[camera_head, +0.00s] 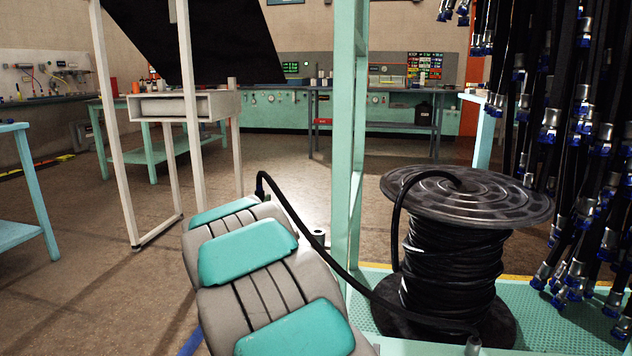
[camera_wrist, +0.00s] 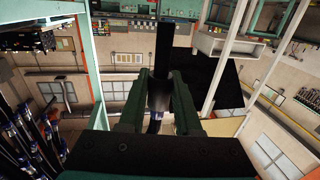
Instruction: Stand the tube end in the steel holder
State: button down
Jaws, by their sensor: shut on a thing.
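The black tube (camera_head: 330,252) runs from the spool in a loop down and then up behind my arm in the head view, bending over at the arm's far end. In the wrist view the tube (camera_wrist: 163,45) stands between the two fingers of my gripper (camera_wrist: 160,82), which is shut on it. A dark blue part shows below the fingers. My gripper is hidden behind my arm in the head view. A small grey steel cylinder (camera_head: 232,83) stands on the white table's corner; I cannot tell for certain whether it is the holder.
A large spool (camera_head: 465,200) of black hose stands on a green perforated shelf at right, beside a green post (camera_head: 346,130). Hoses with blue-and-silver ends (camera_head: 585,130) hang at far right. A white table (camera_head: 185,105) with tall posts stands at left. Open floor lies beyond my arm.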

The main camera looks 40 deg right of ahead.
jog(key=s+d+r+m+g+h, duration=0.2)
jog(key=s+d, duration=0.2)
jog(key=d, duration=0.2)
jog(key=s+d+r+m+g+h+p, duration=0.1)
jog(key=s+d+r+m+g+h, duration=0.1)
jog(key=s+d, duration=0.3)
jog(key=shift+d+g, duration=0.6)
jog(key=shift+d, duration=0.25)
jog(key=shift+a+r+p, duration=0.1)
jog(key=shift+p, duration=0.55)
notch_tip(320, 180, down, 6)
jog(key=b, duration=0.3)
jog(key=shift+p, duration=1.25)
jog(key=shift+f+b, duration=1.35)
jog(key=shift+f, duration=1.6)
jog(key=c, duration=0.5)
grip_release()
